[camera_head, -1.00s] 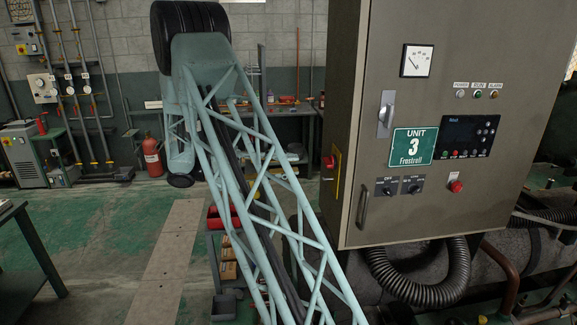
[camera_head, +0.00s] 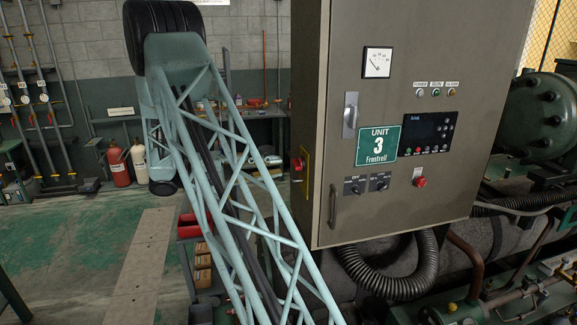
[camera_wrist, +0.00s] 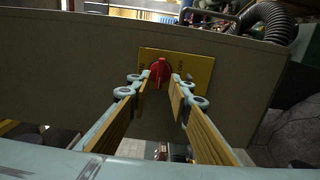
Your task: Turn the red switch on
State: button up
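The red switch (camera_head: 297,164) sits on a yellow plate (camera_head: 306,165) on the left side wall of the grey control cabinet (camera_head: 345,130). In the wrist view the red switch (camera_wrist: 161,72) shows ahead on its yellow plate (camera_wrist: 199,70). My gripper (camera_wrist: 161,84) is open, its two padded fingers pointing at the plate, with the switch seen between the fingertips. I cannot tell whether the fingertips touch the switch or how far short they stop. In the head view my gripper is not visible.
The cabinet front carries a gauge (camera_head: 377,62), a door handle (camera_head: 332,206) and a red button (camera_head: 419,181). A black corrugated hose (camera_head: 395,282) hangs below. A shelf with red bins (camera_head: 190,226) stands near the cabinet. Green floor (camera_head: 75,235) is open at left.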

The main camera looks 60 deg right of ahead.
aim_at(293, 164)
jog(key=shift+p+x, duration=0.5)
jog(key=shift+x, duration=1.9)
grip_shut()
jog(key=shift+w+m+b, duration=0.1)
jog(key=shift+m+b, duration=2.1)
jog(key=shift+b, duration=2.6)
